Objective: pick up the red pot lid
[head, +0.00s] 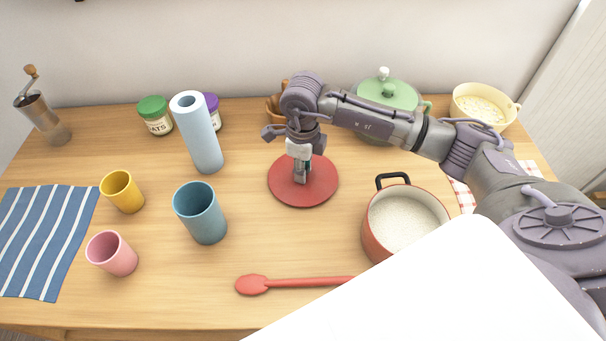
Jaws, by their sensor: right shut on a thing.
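The red pot lid (283,191) is a flat red disc at the middle of the wooden table. My right gripper (301,177) points down over its centre and is shut on it there, hiding the knob. The lid looks level; whether it touches the table or is slightly above it, I cannot tell. A red pot (376,232) with a black handle and pale contents stands open to the right of the lid. My left gripper is not in view.
A red spoon (290,283) lies in front. A blue cup (201,214), paper roll (199,136), yellow cup (122,192) and pink cup (113,254) stand left. A green lidded pot (388,92) and cream bowl (484,106) stand behind. A white shape blocks the lower right.

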